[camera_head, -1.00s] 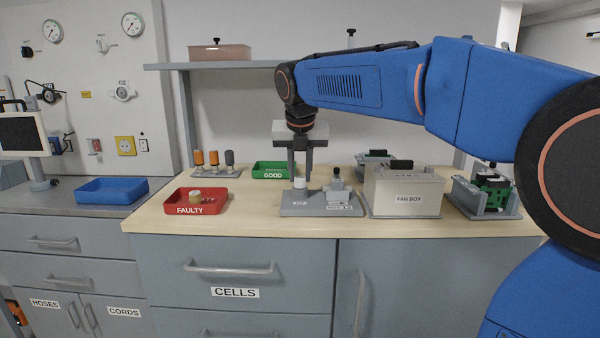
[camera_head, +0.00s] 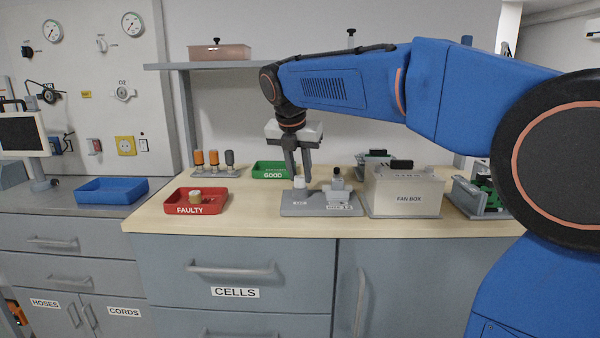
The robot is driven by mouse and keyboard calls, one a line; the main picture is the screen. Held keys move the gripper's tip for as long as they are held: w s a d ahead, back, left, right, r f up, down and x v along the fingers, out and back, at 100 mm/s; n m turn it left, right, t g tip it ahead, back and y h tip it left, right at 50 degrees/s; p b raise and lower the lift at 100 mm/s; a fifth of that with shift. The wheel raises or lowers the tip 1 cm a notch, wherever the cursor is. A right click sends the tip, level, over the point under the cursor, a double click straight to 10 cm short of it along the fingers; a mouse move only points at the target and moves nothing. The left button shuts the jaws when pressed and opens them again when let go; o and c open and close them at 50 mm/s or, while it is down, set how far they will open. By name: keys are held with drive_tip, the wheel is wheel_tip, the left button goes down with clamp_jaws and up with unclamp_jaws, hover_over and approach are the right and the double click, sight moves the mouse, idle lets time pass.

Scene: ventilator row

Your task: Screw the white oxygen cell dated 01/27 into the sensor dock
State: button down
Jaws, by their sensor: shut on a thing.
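The white oxygen cell (camera_head: 300,184) stands upright at the left part of the grey sensor dock (camera_head: 290,210) on the wooden worktop. My gripper (camera_head: 298,177) points down from above, its fingers shut on the white cell. The cell's date is too small to read, and its lower end and thread are hidden, so I cannot tell how far it sits in the dock.
A red FAULTY tray (camera_head: 190,210) holds a tan-topped cell. A green GOOD tray (camera_head: 269,175) lies behind. A rack with several orange and grey cells (camera_head: 213,160) stands back left. The FAN BOX (camera_head: 407,198) stands close right of the dock.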

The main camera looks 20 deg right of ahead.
sight(300, 176)
drive_tip(key=shift+m, duration=0.7)
drive_tip(key=c, duration=1.4)
unclamp_jaws()
drive_tip(key=shift+r, duration=3.5)
